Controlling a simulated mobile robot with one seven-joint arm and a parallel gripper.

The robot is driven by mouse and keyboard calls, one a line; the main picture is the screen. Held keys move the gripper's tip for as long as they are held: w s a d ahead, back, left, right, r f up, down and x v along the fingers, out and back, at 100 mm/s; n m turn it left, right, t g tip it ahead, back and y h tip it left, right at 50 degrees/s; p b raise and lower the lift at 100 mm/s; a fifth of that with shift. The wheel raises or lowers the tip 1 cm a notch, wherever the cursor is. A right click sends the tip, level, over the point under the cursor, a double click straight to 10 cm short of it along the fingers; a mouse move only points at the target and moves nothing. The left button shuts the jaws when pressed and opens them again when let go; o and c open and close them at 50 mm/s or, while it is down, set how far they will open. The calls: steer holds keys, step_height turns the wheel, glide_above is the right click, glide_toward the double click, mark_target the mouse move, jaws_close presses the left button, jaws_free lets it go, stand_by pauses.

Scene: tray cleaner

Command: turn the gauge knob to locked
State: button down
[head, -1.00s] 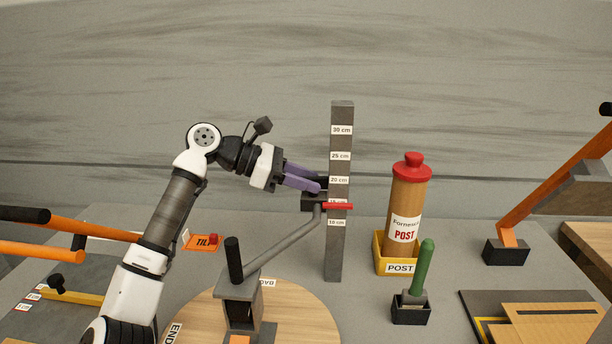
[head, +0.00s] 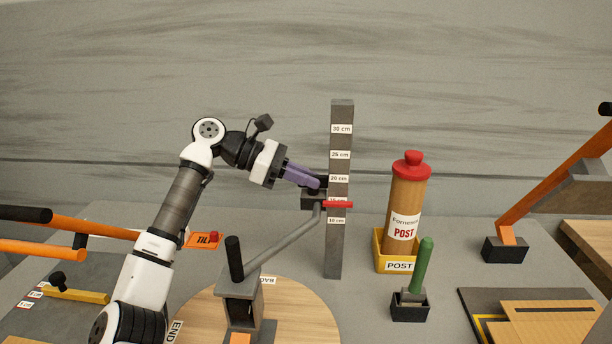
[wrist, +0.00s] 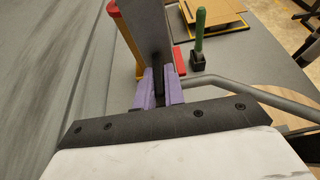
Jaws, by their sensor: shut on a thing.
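The grey gauge post (head: 342,110) stands upright with height labels in cm. A dark slider block (head: 312,201) sits on it, with a red pointer (head: 338,205) between the 20 and 10 cm labels. The knob (head: 322,182) is a small dark piece above the block, mostly hidden by my fingers. My gripper (head: 314,183) reaches in from the left, its purple fingers shut on the knob. The wrist view shows a dark strip (wrist: 158,82) between the fingers, in front of the post (wrist: 150,35). I cannot tell which way the knob is turned.
A grey bent rod (head: 285,240) runs from the slider to a stand with a black handle (head: 234,260) on a round wooden board (head: 300,315). A post tube (head: 405,190) in a yellow box (head: 398,267) and a green-handled tool (head: 422,265) stand right.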

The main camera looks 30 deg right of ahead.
steer(key=c, duration=1.5)
jaws_free()
steer(key=b+v, duration=0.2)
steer(key=v, duration=1.1)
steer(key=shift+w+a+r, duration=0.15)
steer(key=shift+w+a, duration=0.1)
steer(key=shift+w, duration=0.1)
